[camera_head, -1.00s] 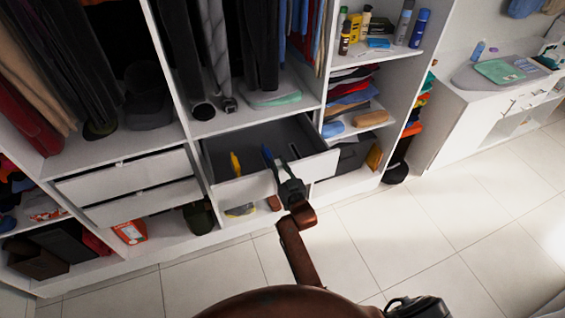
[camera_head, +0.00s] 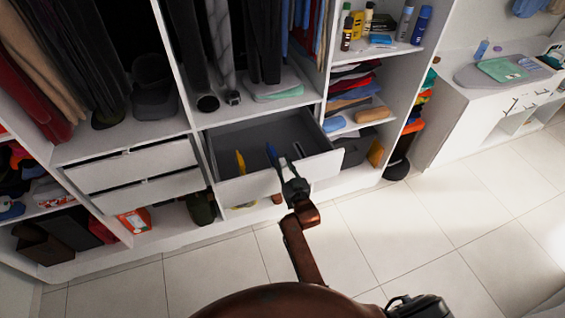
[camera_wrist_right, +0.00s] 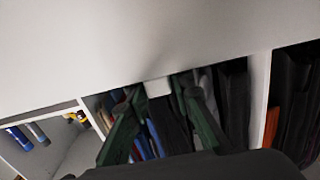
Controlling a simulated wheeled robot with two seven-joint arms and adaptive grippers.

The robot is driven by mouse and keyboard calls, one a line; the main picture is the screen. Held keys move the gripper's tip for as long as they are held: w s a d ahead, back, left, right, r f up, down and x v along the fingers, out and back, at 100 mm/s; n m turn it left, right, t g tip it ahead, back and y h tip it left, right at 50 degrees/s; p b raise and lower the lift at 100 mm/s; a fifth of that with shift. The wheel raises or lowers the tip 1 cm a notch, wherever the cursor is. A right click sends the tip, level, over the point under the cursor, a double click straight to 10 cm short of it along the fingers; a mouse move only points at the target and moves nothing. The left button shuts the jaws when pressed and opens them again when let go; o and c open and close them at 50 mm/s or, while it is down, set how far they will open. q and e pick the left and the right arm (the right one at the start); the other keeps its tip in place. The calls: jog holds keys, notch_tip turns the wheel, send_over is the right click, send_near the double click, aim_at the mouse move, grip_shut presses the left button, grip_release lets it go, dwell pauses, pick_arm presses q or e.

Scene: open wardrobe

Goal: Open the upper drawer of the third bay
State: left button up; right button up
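The drawer (camera_head: 253,183) in the bay under the hanging trousers is pulled out, and its dark grey inside shows. A yellow item (camera_head: 240,162) and a blue strip (camera_head: 271,155) show at it; I cannot tell whether the blue strip is a finger of mine. My right gripper (camera_head: 284,170) is at the drawer's front panel, near its top edge. In the right wrist view its two dark green fingers (camera_wrist_right: 158,100) stand apart on either side of a small white block (camera_wrist_right: 158,87) at the edge of the pale panel (camera_wrist_right: 150,45). My left gripper is not in view.
To the left, the neighbouring bay has two closed drawers (camera_head: 135,165). On the right are shelves of folded clothes (camera_head: 355,85) and bottles (camera_head: 420,25). A white counter (camera_head: 460,115) stands at the far right. The tiled floor (camera_head: 430,230) in front is clear.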

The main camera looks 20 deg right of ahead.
jog(key=o, duration=0.4)
jog(key=shift+d, duration=0.1)
jog(key=shift+c, duration=0.2)
jog(key=shift+s, duration=0.1)
jog(key=s, duration=1.1)
jog(key=shift+s+d, duration=0.15)
jog(key=shift+s, duration=0.25)
